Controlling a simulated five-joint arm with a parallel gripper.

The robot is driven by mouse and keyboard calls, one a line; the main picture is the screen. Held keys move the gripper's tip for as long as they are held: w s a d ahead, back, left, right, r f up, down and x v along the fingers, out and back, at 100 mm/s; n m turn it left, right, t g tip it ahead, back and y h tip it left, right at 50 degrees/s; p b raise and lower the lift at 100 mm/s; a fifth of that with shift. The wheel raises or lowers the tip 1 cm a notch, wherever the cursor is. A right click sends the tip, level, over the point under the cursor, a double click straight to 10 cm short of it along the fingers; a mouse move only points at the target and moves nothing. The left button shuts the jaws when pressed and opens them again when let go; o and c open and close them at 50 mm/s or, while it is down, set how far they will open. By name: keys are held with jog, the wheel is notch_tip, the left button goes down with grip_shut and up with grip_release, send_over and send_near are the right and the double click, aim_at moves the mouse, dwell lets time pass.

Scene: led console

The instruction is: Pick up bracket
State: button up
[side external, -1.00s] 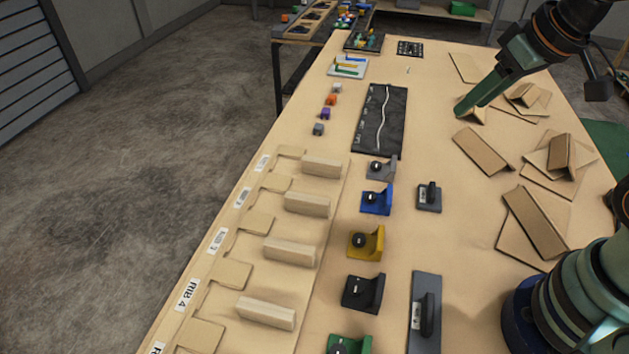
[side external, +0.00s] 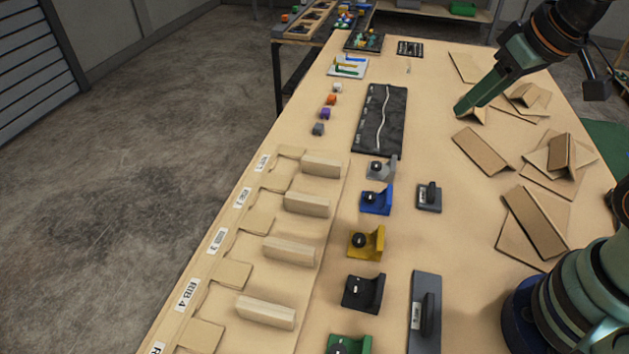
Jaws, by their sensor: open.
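Several L-shaped brackets with round black knobs stand in a column at mid-table: a grey one (side external: 388,169), a blue one (side external: 378,201), a yellow one (side external: 368,243), a black one (side external: 364,292) and a green one (side external: 350,345), cut by the bottom edge. The task does not say which bracket. My gripper (side external: 462,109) is open, far from these, low at the back right. Its tip is over or beside a small folded tan piece (side external: 478,116); I cannot tell if they touch. The gap between the fingers is hard to see.
Tan sheets and folded angle pieces (side external: 534,222) lie scattered on the right. Wooden blocks (side external: 290,252) stand in a row at left near labelled slots. A black mat (side external: 380,120) with a white line and a dark plate (side external: 425,310) with an upright part lie mid-table.

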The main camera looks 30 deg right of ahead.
jog(key=w+a+f+m+g, duration=0.35)
jog(key=w+m, duration=0.25)
jog(key=m, duration=0.3)
jog(key=m+g, duration=0.2)
jog(key=m, duration=0.6)
send_over(371, 195)
notch_tip(371, 195, down, 16)
jog(key=shift+s+r, duration=0.1)
jog(key=shift+r, duration=0.1)
jog(key=shift+f, duration=2.65)
grip_shut()
